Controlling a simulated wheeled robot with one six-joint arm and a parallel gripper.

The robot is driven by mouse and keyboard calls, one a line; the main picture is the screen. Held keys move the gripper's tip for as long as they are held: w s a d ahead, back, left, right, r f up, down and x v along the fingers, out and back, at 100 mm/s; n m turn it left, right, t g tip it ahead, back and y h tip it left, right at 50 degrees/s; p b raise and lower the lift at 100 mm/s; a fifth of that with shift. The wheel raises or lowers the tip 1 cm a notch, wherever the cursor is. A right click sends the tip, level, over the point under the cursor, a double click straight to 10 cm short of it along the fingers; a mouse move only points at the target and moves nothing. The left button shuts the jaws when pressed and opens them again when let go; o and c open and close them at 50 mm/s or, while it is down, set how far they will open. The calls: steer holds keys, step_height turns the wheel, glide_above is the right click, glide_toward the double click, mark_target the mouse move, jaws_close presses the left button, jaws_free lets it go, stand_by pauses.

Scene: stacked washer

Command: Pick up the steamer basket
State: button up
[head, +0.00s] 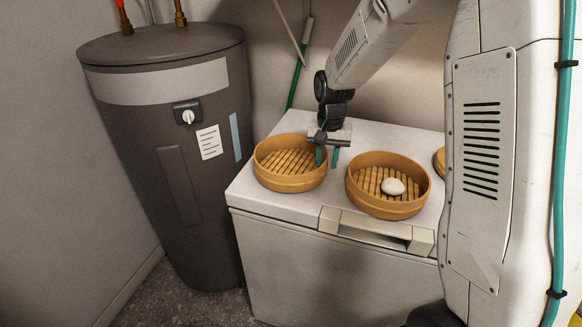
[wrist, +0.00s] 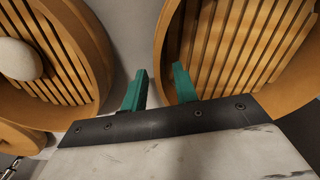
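An empty round bamboo steamer basket (head: 284,181) with a slatted floor sits at the left on the white appliance top. It fills the right of the wrist view (wrist: 161,45). My gripper (head: 328,157) is above its right side, pointing down. In the wrist view, the green fingers (wrist: 160,80) are apart, one over the inside of the basket and one outside, with the rim wall between them. I see no clear contact. A second steamer basket (head: 380,206), holding a white bun (head: 393,186), stands to the right; it also shows in the wrist view (wrist: 92,45).
A third basket (head: 439,161) is mostly hidden behind my body at the right. The white appliance (head: 290,265) has a front handle (head: 375,230). A dark grey tank (head: 165,160) stands close on the left. A narrow gap separates the two nearer baskets.

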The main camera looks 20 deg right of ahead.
steer(key=shift+c, duration=0.3)
jaws_close()
steer(key=shift+r, duration=0.1)
